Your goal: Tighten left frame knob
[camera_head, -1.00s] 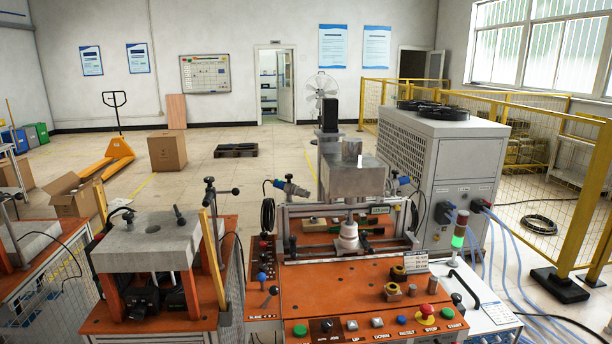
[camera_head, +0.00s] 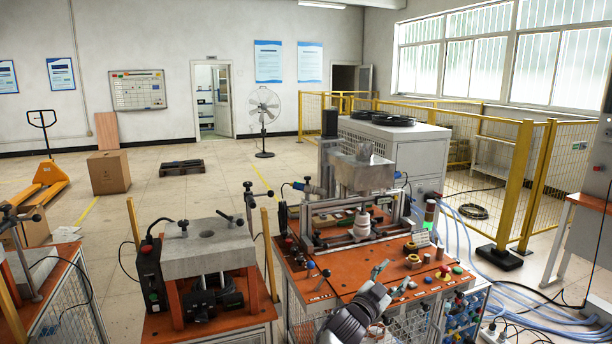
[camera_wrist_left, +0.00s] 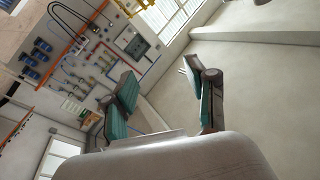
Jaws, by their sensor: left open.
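The induction heater bench (camera_head: 345,275) has an orange top and stands right of centre in the head view. On it, a metal frame surrounds a white stepped piece (camera_head: 361,224) below a grey metal block (camera_head: 362,172). Small dark knobs show at the frame's left side (camera_head: 318,241), but I cannot tell which is the left frame knob. My left gripper (camera_head: 391,279) is over the bench's front right, apart from the frame. It is open and empty; the left wrist view shows its teal-padded fingers (camera_wrist_left: 165,95) spread. My right gripper is out of view.
A second bench with a grey slab (camera_head: 205,247) stands left of the heater. Push buttons (camera_head: 442,275) line the heater's front right edge. A signal lamp (camera_head: 428,214) and blue hoses (camera_head: 540,295) are to the right. Yellow fencing (camera_head: 525,185) stands behind them; open floor lies behind the benches.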

